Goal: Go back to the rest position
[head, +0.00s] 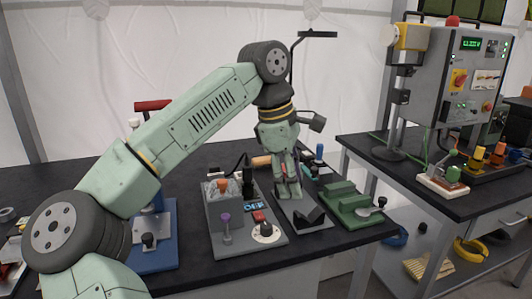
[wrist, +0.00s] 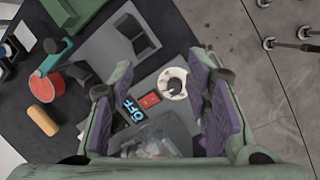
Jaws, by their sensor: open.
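My gripper (head: 287,192) points down over the grey plate (head: 293,208) with a black notched block (head: 310,216) on the dark table. In the wrist view my gripper (wrist: 162,105) has its two purple-padded fingers spread apart, with nothing held between them. Between and beyond the fingers lie the OFF display (wrist: 131,113), a red switch (wrist: 150,100) and a white dial (wrist: 173,84). In the head view the fingertips overlap the plate, so I cannot tell their exact height above it.
A grey control box (head: 222,212) stands left of the gripper, and a green fixture (head: 343,199) right of it. A blue-based fixture (head: 153,255) stands behind my arm. A second table (head: 425,172) with an electrical cabinet (head: 468,80) is at right. An orange cylinder (wrist: 43,121) lies on the table.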

